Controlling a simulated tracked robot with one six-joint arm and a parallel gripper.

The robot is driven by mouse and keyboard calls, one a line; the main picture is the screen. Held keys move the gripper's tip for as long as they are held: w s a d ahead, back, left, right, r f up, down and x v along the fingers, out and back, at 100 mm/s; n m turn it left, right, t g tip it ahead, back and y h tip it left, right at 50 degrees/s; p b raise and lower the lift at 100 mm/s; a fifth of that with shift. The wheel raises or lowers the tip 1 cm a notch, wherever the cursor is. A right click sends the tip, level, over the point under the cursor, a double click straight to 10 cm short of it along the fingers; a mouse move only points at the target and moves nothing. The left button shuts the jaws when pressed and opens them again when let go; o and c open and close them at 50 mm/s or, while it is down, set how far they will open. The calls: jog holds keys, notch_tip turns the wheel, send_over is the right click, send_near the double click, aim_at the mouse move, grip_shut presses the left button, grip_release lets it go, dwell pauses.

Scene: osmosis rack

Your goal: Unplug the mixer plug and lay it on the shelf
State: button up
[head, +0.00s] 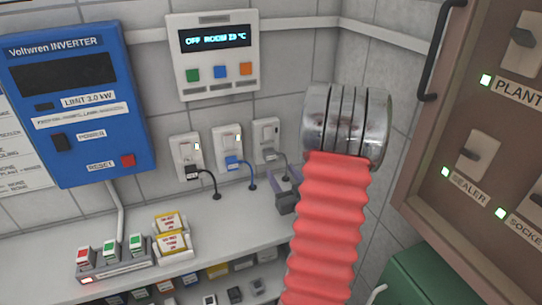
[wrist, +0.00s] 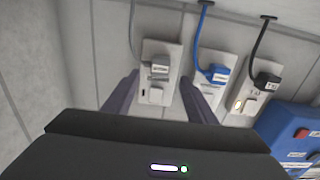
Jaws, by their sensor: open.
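Three plugs sit in white wall sockets: black (head: 192,174), blue (head: 231,162) and grey (head: 271,148) in the head view. The wrist view shows them in reverse order: grey (wrist: 159,70), blue (wrist: 218,73) and black (wrist: 268,82). Their labels are too small to read, so I cannot tell which is the mixer plug. My gripper (wrist: 160,80) is open, its two dark fingers either side of the grey plug's socket, with nothing held. In the head view my gripper (head: 286,192) is partly hidden. The white shelf (head: 225,207) runs below the sockets.
On the shelf stand a switch block (head: 112,262) with red and green rockers and yellow-labelled blocks (head: 171,236). A blue inverter (head: 72,105) hangs left, a display panel (head: 213,55) above, a brown switch cabinet (head: 470,120) right. The shelf is clear below the black and blue plugs.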

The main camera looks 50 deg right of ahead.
aim_at(271, 158)
jog(key=shift+w, duration=0.1)
jog(key=shift+x, duration=4.45)
jog(key=shift+c, duration=0.3)
grip_shut()
jog(key=shift+s+a, duration=0.35)
jog(key=shift+s, duration=0.1)
jog(key=shift+s+a, duration=0.35)
jog(key=shift+s, duration=0.3)
jog(key=shift+s+a, duration=0.2)
jog(key=shift+s, duration=0.05)
jog(key=shift+v, duration=1.1)
jog(key=shift+s+a, duration=0.1)
jog(key=shift+s, duration=0.2)
